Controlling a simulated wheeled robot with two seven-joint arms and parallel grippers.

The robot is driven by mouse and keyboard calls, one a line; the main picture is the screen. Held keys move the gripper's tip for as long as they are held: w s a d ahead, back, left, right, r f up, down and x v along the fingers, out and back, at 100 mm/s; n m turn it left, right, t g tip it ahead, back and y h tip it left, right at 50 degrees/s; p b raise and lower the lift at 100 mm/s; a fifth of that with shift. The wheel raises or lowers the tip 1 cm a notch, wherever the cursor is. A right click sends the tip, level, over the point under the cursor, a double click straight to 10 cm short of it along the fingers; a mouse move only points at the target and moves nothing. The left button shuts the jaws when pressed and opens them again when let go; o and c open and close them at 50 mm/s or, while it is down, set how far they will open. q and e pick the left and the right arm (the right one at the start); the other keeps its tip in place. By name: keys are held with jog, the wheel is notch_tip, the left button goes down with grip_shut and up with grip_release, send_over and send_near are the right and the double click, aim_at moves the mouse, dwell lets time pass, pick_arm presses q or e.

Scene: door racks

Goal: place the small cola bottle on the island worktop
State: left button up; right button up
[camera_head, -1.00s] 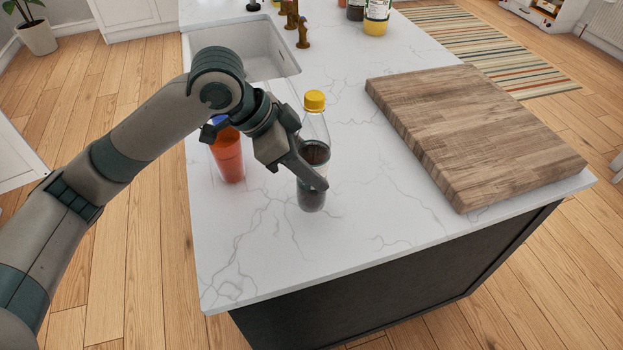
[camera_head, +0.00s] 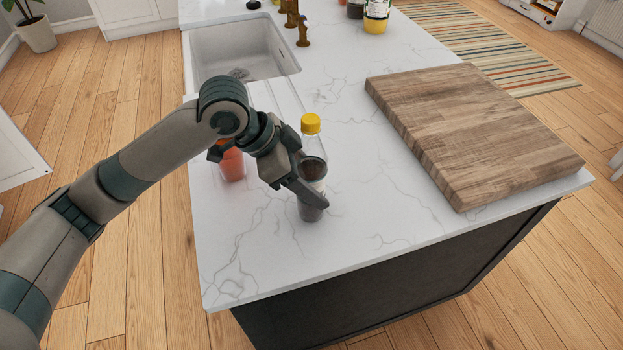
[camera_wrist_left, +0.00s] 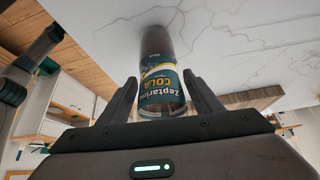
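The cola bottle (camera_head: 313,168) is clear with dark liquid and a yellow cap. It is upright at the near part of the white marbled island worktop (camera_head: 385,215). Its base looks at or very close to the surface; I cannot tell if it touches. My left gripper (camera_head: 318,196) is around its lower body. In the left wrist view the bottle's "Zeptarino Cola" label (camera_wrist_left: 161,88) lies between the two fingers (camera_wrist_left: 160,82), which look closed against its sides. The near finger hides part of the bottle in the head view.
A bottle with orange-red contents (camera_head: 232,166) stands left of the cola, partly behind my gripper. A thick wooden board (camera_head: 470,130) lies to the right. A sink (camera_head: 240,50) and jars (camera_head: 376,18) are farther back. The worktop in front is clear.

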pick_arm(q)
jog(key=shift+r, duration=0.1)
jog(key=shift+a+r, duration=0.35)
jog(key=shift+r, duration=0.15)
jog(key=b+v, duration=0.2)
jog(key=v, duration=0.8)
jog(key=shift+a+r, duration=0.15)
jog(key=shift+r, duration=0.15)
pick_arm(e)
jog(key=shift+t, duration=0.5)
jog(key=w, duration=0.1)
jog(key=w+a, duration=0.1)
jog(key=w+f, duration=0.1)
jog(key=w, duration=0.1)
jog(key=shift+a, duration=0.35)
pick_arm(q)
jog(key=shift+s, duration=0.1)
pick_arm(e)
jog(key=shift+s, duration=0.2)
jog(key=shift+d, duration=0.2)
